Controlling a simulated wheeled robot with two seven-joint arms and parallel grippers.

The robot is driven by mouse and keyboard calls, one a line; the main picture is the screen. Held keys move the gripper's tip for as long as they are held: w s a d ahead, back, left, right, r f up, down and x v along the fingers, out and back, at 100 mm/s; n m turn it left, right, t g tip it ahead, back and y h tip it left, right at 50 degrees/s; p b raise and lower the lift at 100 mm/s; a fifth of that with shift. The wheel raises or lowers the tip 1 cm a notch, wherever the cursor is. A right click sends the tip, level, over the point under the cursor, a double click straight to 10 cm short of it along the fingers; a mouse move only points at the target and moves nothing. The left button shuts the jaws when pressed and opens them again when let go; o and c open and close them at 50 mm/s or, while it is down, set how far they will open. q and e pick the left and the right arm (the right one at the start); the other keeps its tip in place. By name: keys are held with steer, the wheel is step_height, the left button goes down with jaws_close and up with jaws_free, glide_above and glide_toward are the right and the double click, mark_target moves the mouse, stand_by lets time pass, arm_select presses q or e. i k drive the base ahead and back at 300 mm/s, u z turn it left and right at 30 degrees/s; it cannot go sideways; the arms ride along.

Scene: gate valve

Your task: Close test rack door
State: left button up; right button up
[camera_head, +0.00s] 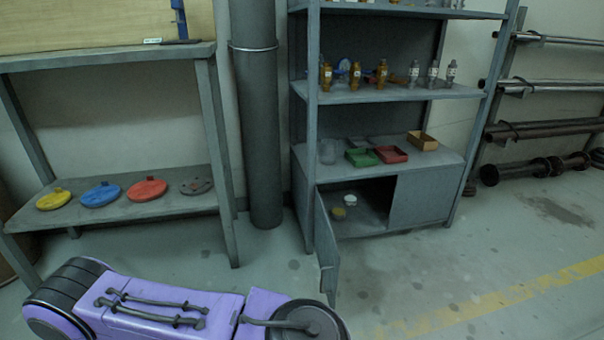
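The grey test rack (308,120) stands at the centre right, with open shelves above a low cabinet. The cabinet's left door (327,250) is open and swung out towards me, seen nearly edge-on. Its right door (420,198) is shut. Through the opening, a white round item (350,199) and a yellowish round item (338,213) show on the cabinet floor. Neither of my grippers is in view.
Shelves hold valves (382,72), a green tray (361,157) and a red tray (391,154). A pipe column (257,120) and a bench (130,205) with coloured discs stand left. Wall racks hold pipes (545,128). Floor (430,265) right of the open door is clear.

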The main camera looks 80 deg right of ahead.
mark_target(327, 254)
steer(key=z, duration=2.55)
